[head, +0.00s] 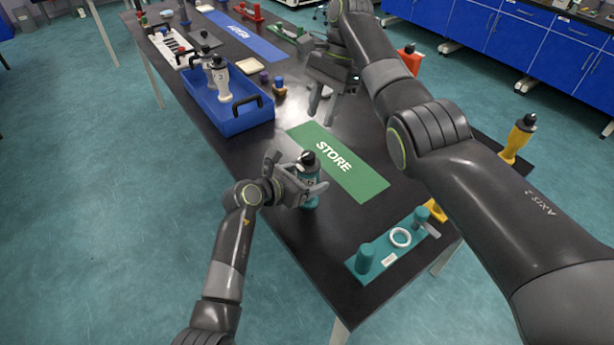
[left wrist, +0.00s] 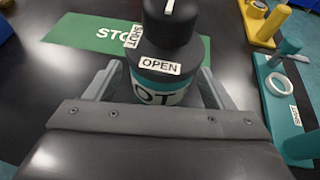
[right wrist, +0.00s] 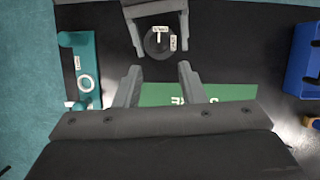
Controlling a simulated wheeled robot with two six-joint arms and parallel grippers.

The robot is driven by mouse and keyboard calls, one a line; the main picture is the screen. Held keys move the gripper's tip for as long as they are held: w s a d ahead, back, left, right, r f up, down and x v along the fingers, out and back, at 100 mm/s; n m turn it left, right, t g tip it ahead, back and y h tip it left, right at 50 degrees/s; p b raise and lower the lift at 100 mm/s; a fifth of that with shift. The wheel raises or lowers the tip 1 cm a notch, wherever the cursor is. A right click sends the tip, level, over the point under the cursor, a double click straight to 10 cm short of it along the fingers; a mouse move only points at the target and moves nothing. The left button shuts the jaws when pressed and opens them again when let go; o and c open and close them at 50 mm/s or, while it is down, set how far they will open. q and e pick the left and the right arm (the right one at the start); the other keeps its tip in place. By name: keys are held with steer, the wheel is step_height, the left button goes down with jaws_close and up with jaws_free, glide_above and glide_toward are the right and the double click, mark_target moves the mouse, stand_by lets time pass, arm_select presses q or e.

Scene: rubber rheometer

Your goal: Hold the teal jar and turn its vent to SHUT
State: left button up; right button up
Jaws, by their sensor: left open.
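The teal jar (head: 310,196) with a black top stands upright by the near edge of the green STORE mat (head: 365,183). In the left wrist view the jar (left wrist: 160,98) is between my left gripper's (head: 306,190) spread fingers; I cannot tell whether they touch it. Its OPEN label (left wrist: 160,66) faces that camera and its SHUT label (left wrist: 133,36) is at the left. In the right wrist view the white mark on the vent knob (right wrist: 158,37) points towards the OPEN label. My right gripper (head: 321,118) is open and empty, above the table beyond the jar.
A teal stand (head: 375,268) with a white ring is at the table's near right corner, beside a yellow stand (head: 436,209). A blue tray (head: 236,122) holding white bottles is to the left. An orange bottle (head: 410,60) and a yellow bottle (head: 518,140) stand beyond my right arm.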

arm_select(q)
steer(key=shift+w+d+f, duration=0.1)
steer(key=shift+w+d, duration=0.05)
steer(key=shift+d, duration=0.05)
steer(key=shift+c, duration=0.5)
steer(key=c, duration=1)
steer(key=shift+c, duration=0.3)
arm_select(e)
steer(key=o, duration=0.3)
steer(key=shift+f, duration=0.2)
steer(key=m+t+y, duration=0.6)
steer(key=m+y, duration=0.4)
steer(key=y, duration=0.5)
glide_toward(315, 159)
steer(key=a, duration=0.3)
steer(key=w+a, duration=0.1)
steer(key=a, duration=0.3)
steer(key=w+a, duration=0.1)
steer(key=a, duration=0.3)
steer(key=shift+w+a, duration=0.15)
steer(key=shift+a, duration=0.05)
steer(key=shift+c, duration=0.2)
